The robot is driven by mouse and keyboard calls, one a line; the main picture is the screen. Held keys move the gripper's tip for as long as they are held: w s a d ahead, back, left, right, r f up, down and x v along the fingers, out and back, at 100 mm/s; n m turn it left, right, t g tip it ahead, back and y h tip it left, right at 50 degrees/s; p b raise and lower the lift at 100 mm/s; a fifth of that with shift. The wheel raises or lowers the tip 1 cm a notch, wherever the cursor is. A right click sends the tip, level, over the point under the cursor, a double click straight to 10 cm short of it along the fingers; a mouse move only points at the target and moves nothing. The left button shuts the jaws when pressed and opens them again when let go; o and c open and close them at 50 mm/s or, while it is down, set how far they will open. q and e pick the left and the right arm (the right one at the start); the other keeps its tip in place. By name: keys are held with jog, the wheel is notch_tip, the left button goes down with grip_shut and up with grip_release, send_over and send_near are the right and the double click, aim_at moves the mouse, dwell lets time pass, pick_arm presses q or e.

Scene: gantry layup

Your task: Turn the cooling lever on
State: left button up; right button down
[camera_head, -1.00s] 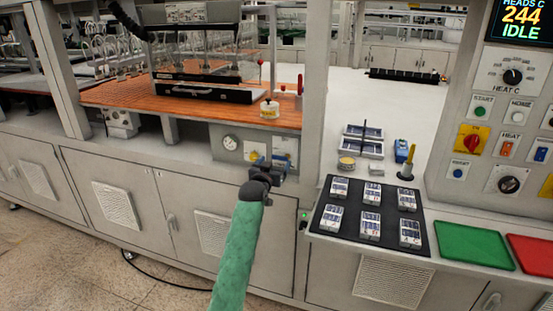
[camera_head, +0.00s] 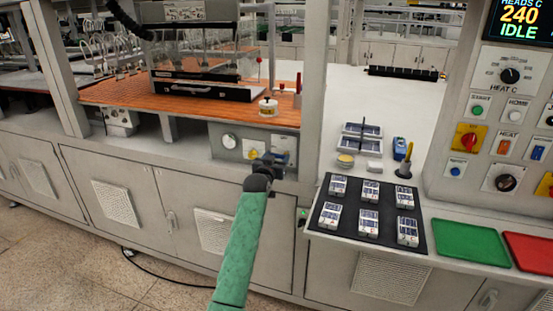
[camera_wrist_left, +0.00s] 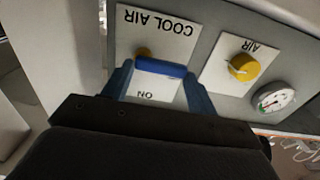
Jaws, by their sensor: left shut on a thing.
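The cooling lever (camera_wrist_left: 160,67) is a blue bar with a brass-coloured pivot on a white plate (camera_wrist_left: 178,33) marked COOL AIR and ON, upside down in the left wrist view. My left gripper (camera_wrist_left: 158,82) has its two blue fingers on either side of the bar and is shut on it. The bar lies toward the ON side of the pivot. In the head view my left gripper (camera_head: 268,159) is at the front panel under the orange bench and hides much of the lever. My right gripper is not in view.
Beside the lever are a yellow AIR knob (camera_wrist_left: 243,67) and a round gauge (camera_wrist_left: 273,100). The orange bench (camera_head: 120,93) overhangs the panel. To the right, a black mat (camera_head: 350,228) holds several packs, next to a green tray (camera_head: 470,243) and a red tray (camera_head: 530,250).

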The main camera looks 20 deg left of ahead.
pick_arm(q)
jog(key=shift+r, duration=0.1)
jog(key=shift+r+m+p, duration=0.2)
jog(key=shift+m+p, duration=0.1)
jog(key=shift+m, duration=0.8)
jog(key=m, duration=0.2)
jog(key=shift+d+r+m, duration=0.25)
jog(key=shift+r+m, duration=0.05)
jog(key=m, duration=0.1)
jog(key=m+p, duration=0.1)
jog(key=m, duration=0.2)
jog(key=shift+d+r+m+p, duration=0.3)
jog(key=shift+d, duration=0.1)
jog(key=shift+d+r+m, duration=0.1)
jog(key=shift+d+m, duration=0.1)
jog(key=shift+m, duration=0.7)
jog(key=m+p, duration=0.1)
jog(key=m, duration=0.1)
jog(key=d+m, duration=0.1)
jog(key=m, duration=0.1)
jog(key=shift+m+p, duration=0.4)
jog(key=shift+d+m, duration=0.2)
jog(key=shift+m, duration=0.8)
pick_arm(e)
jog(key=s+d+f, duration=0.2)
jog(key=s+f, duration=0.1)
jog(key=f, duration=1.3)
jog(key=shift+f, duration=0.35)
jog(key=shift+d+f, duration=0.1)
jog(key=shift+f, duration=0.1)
